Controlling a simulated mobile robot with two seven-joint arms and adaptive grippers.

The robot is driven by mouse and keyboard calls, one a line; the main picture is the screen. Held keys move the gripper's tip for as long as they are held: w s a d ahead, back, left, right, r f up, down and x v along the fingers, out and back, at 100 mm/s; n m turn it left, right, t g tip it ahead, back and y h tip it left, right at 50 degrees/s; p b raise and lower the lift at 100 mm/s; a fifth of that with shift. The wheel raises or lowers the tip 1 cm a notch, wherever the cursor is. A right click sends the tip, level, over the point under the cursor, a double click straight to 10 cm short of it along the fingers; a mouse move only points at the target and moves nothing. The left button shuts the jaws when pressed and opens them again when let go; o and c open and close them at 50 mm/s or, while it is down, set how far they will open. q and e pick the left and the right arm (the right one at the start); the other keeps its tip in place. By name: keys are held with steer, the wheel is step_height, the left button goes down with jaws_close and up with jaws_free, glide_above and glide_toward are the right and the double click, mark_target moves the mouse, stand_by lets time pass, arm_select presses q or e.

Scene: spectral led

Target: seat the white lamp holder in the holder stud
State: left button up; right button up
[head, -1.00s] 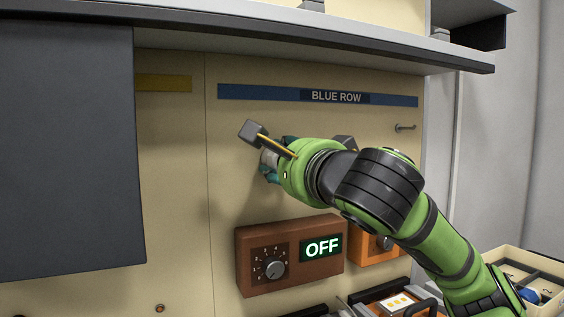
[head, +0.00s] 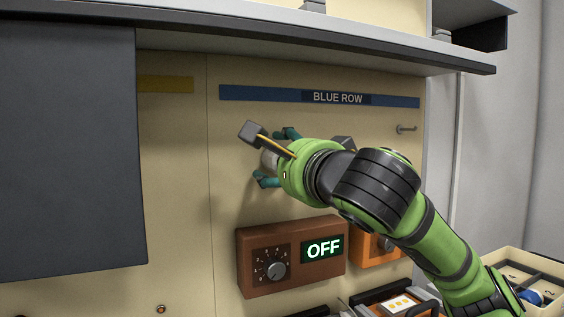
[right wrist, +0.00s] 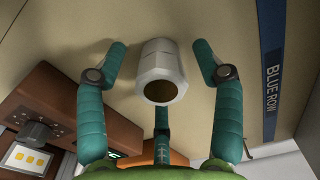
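The white lamp holder (right wrist: 162,75) is a faceted cylinder with a dark round opening facing the right wrist camera. Its far end is against the beige panel, apart from my fingers. The holder stud is not visible; whether the holder is fully seated on it I cannot tell. My right gripper (right wrist: 160,75) is open, its teal fingers spread around the holder with gaps on both sides. In the head view my right gripper (head: 275,158) faces the panel below the blue strip, mostly covering the holder. My left gripper is not in view.
The BLUE ROW strip (head: 337,98) is above the gripper. A brown box (head: 255,250) with a dial and OFF display is below, beside an orange box (head: 365,258). A small hook (head: 406,128) is at right. A dark grey panel (head: 65,150) fills the left. A shelf overhangs the top.

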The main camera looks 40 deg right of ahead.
steer(key=s+a, duration=0.2)
steer(key=s, duration=0.9)
steer(key=shift+s+a, duration=0.15)
steer(key=shift+s, duration=0.25)
